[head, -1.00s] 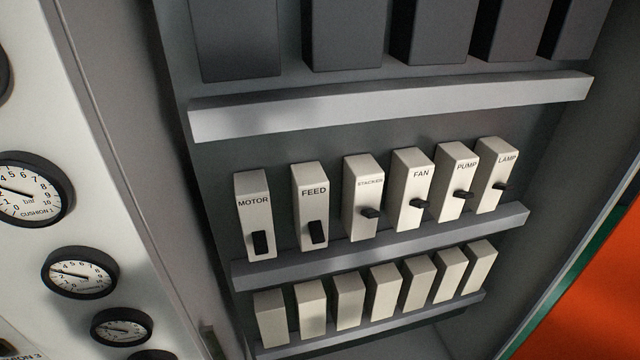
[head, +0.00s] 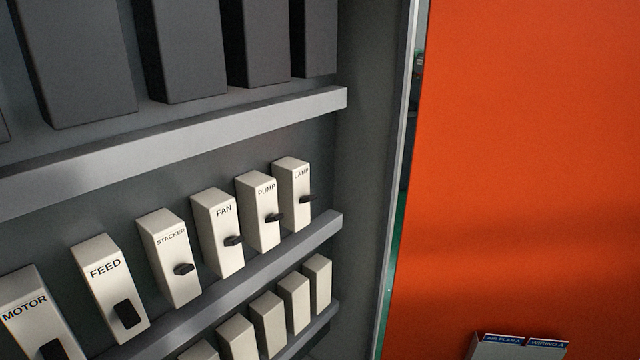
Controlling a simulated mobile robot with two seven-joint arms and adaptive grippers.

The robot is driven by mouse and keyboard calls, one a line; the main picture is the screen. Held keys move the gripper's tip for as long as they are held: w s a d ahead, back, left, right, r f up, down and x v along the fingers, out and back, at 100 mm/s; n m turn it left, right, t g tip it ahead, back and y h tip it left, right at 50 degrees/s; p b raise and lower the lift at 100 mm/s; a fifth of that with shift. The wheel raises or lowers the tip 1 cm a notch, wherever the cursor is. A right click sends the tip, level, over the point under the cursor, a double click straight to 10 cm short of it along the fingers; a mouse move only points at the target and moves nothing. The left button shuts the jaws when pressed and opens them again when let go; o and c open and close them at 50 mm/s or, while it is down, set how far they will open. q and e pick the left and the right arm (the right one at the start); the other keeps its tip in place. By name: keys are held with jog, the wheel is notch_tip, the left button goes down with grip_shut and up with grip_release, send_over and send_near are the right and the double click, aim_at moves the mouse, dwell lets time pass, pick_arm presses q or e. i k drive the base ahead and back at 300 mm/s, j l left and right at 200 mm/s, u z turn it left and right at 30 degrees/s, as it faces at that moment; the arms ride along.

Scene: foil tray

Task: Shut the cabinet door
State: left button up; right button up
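The cabinet (head: 365,160) stands open, its grey inside filling the left and middle of the head view. A large flat orange panel (head: 520,170), which looks like the inner face of the cabinet door, fills the right side. It stands open beside the cabinet's right edge, with a narrow gap between them in the picture. The panel's outer edges and any handle are out of view. Neither of my grippers is in view.
Labelled breakers, from the motor breaker (head: 38,315) to the lamp breaker (head: 292,195), sit on the middle rail. Dark blocks (head: 185,50) stand above and pale blank blocks (head: 268,325) below. A document holder (head: 518,347) is on the orange panel's lower part.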

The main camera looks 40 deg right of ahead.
aim_at(521, 214)
jog(key=l, duration=0.4)
jog(key=k+l, duration=0.15)
jog(key=l, duration=0.2)
jog(key=l+u, duration=0.1)
jog(key=l, duration=0.3)
jog(key=k+l+u, duration=0.1)
jog(key=l, duration=0.35)
jog(key=k+l+u, duration=0.15)
jog(key=l, duration=0.3)
jog(key=k+l+u, duration=0.1)
jog(key=l, duration=0.35)
jog(key=k+l+u, duration=0.15)
jog(key=k+l, duration=0.15)
jog(key=k+l+u, duration=0.1)
jog(key=l, duration=0.35)
jog(key=k+l+u, duration=0.35)
jog(key=k+l, duration=0.35)
jog(key=k+l+u, duration=0.3)
jog(key=k+l, duration=0.35)
jog(key=k, duration=0.1)
